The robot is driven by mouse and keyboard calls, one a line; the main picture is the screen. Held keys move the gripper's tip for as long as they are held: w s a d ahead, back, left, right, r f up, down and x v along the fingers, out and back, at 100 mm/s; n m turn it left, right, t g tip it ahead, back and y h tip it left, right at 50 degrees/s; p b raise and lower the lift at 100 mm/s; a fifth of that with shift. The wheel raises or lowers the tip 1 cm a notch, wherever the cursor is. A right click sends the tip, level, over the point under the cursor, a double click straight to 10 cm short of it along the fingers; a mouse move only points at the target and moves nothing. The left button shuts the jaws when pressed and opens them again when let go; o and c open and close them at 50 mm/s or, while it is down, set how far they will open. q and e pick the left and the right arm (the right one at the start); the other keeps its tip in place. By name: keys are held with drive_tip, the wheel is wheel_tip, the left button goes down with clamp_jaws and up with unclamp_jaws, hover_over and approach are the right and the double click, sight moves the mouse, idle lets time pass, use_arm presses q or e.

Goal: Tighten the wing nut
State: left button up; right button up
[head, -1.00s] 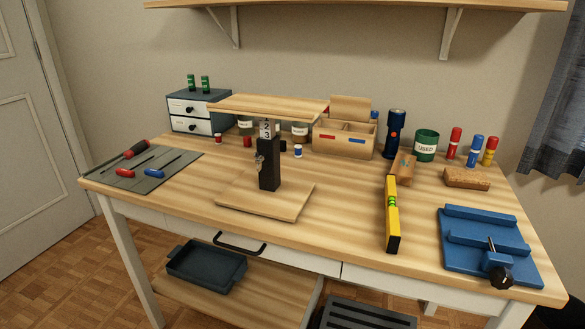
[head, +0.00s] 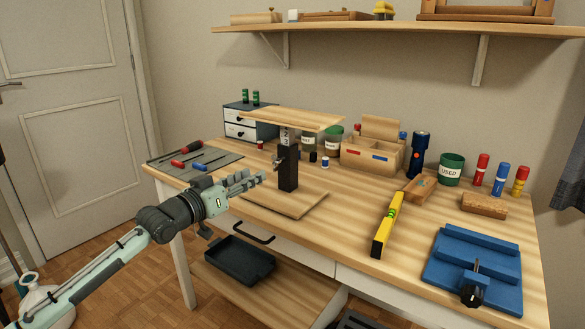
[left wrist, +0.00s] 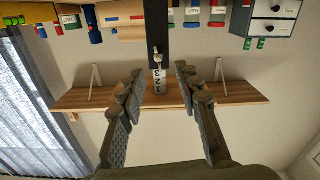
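The wing nut (head: 279,162) is a small grey metal piece on the side of a black upright post (head: 289,170). A numbered white scale (head: 285,136) rises from the post to a wooden top board (head: 285,119), and the post stands on a wooden base (head: 305,203). My left gripper (head: 261,178) is open and empty, just left of the post and a little below the nut. In the upside-down left wrist view, the wing nut (left wrist: 157,52) shows ahead of the gap between the spread fingers (left wrist: 158,75), apart from both. My right gripper is not in view.
A tool mat (head: 215,157) with screwdrivers lies at the left. A yellow level (head: 387,228), a wooden organizer (head: 369,158) and a blue vise-like fixture (head: 460,258) are right of the stand. The top board overhangs the nut area. The bench front between base and level is clear.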

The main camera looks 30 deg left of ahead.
sight(276, 163)
use_arm(q)
drive_tip(key=w, duration=0.8)
drive_tip(key=shift+d+r, duration=0.4)
clamp_jaws()
